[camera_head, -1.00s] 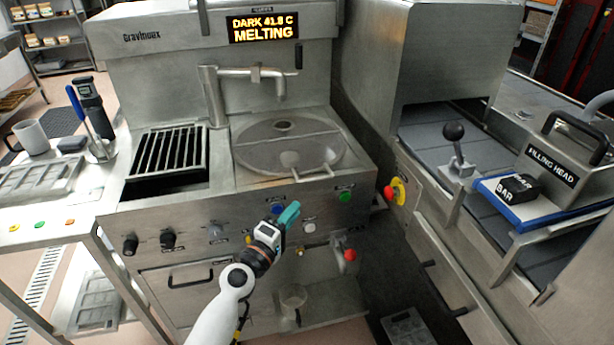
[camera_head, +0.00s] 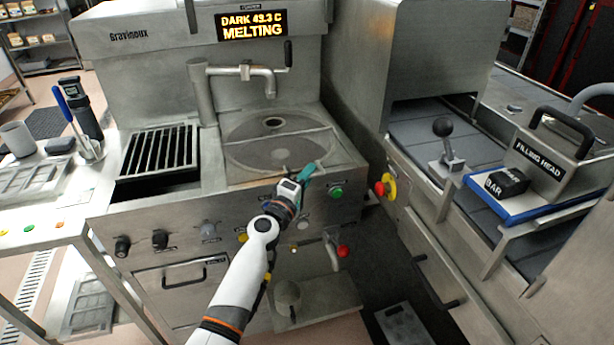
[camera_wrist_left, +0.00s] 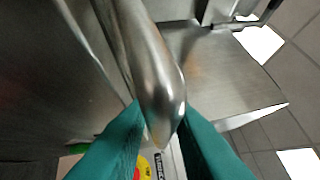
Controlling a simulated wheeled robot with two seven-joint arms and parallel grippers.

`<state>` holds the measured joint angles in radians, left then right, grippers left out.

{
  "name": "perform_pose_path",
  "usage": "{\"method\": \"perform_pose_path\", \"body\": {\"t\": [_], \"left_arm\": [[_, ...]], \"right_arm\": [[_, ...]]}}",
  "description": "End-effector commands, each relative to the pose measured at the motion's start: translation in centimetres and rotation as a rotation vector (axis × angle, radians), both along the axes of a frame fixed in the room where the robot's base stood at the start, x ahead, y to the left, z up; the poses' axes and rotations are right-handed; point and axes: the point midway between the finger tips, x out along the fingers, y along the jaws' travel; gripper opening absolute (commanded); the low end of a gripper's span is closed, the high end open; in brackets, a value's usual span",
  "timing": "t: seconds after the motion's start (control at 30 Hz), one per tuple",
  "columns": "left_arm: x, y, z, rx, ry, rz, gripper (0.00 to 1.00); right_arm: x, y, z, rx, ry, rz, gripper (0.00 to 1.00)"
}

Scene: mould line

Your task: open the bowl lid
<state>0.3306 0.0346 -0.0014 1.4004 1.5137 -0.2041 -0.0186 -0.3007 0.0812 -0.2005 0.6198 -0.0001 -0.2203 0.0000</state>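The round bowl lid (camera_head: 258,153) lies flat and closed on the melting machine; a straight seam crosses it. Its bar handle, at the lid's front edge, is hidden behind my left gripper in the head view. My left gripper (camera_head: 307,174) has teal fingers and is at the lid's front right edge. In the left wrist view the metal handle (camera_wrist_left: 158,85) runs between the two teal fingertips (camera_wrist_left: 163,118). It fills the gap, with a finger against each side. My right gripper is not in view.
A spout (camera_head: 238,72) stands behind the bowl. A barred grate (camera_head: 160,150) is to its left. Knobs and a green button (camera_head: 336,191) are on the front panel. A red-and-yellow stop button (camera_head: 384,187) and the filling head (camera_head: 550,148) are to the right.

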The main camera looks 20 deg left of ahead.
Motion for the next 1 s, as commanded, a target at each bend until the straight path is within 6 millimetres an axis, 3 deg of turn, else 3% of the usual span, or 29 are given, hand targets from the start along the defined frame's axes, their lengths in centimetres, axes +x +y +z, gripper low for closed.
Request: {"method": "perform_pose_path", "body": {"t": [0.17,0.3,0.67,1.0], "left_arm": [[0.0,0.0,0.0,0.000,0.000,0.000,0.20],[0.0,0.0,0.0,0.000,0.000,0.000,0.00],[0.0,0.0,0.3,-0.003,0.005,0.000,0.00],[0.1,0.1,2.7,-0.046,0.068,0.000,0.00]], "right_arm": [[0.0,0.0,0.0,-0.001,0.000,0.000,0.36],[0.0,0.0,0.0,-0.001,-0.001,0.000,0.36],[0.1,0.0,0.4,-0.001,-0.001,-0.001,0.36],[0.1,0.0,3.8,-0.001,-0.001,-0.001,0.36]]}}
